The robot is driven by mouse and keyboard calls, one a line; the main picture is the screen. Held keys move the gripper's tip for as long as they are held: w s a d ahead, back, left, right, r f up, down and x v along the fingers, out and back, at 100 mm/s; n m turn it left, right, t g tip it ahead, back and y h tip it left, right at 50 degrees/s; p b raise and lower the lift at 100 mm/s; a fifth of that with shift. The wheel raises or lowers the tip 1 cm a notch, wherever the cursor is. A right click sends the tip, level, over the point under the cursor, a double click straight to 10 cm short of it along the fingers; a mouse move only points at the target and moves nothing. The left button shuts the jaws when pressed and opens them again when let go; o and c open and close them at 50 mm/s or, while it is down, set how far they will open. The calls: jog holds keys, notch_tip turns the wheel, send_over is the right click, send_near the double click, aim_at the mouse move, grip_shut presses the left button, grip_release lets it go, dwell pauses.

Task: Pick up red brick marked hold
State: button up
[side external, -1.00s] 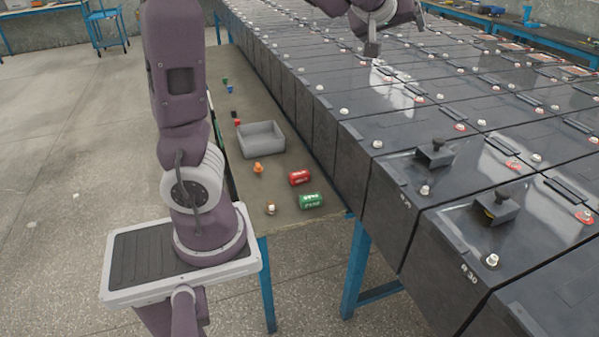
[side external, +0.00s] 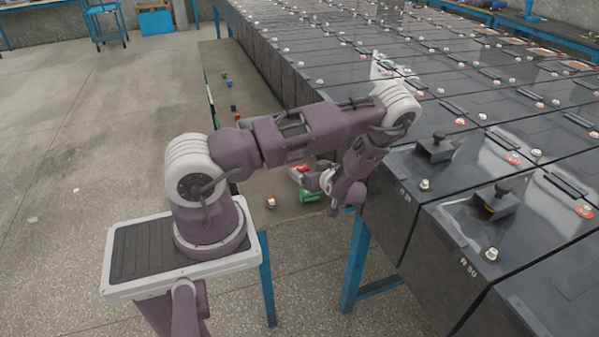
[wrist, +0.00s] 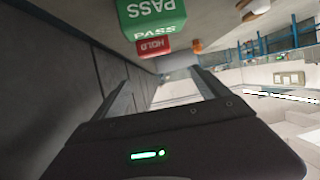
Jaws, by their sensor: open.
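The red brick marked HOLD (side external: 299,169) lies on the table near its front right corner, partly hidden behind my wrist in the side view. In the wrist view the red brick (wrist: 153,47) shows upside down, beyond the green brick. The green brick marked PASS (side external: 311,196) lies close to it, nearer the table's front edge; it looms large at the top of the wrist view (wrist: 150,18). My gripper (wrist: 160,78) is open and empty, its two fingers apart. It is apart from the red brick, beside the bricks; its fingertips are not clear in the side view.
A row of dark battery blocks (side external: 440,215) forms a wall along the table's right side, close to my arm. A small orange and white piece (side external: 270,202) stands on the table (side external: 285,216) left of the bricks. My arm hides the grey bin's place.

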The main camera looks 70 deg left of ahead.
aim_at(301, 169)
jog(key=f, duration=0.3)
jog(key=shift+a+f, duration=0.1)
jog(key=shift+a, duration=0.25)
jog(key=x, duration=0.6)
jog(key=shift+w+a, duration=0.2)
jog(key=c, duration=1.4)
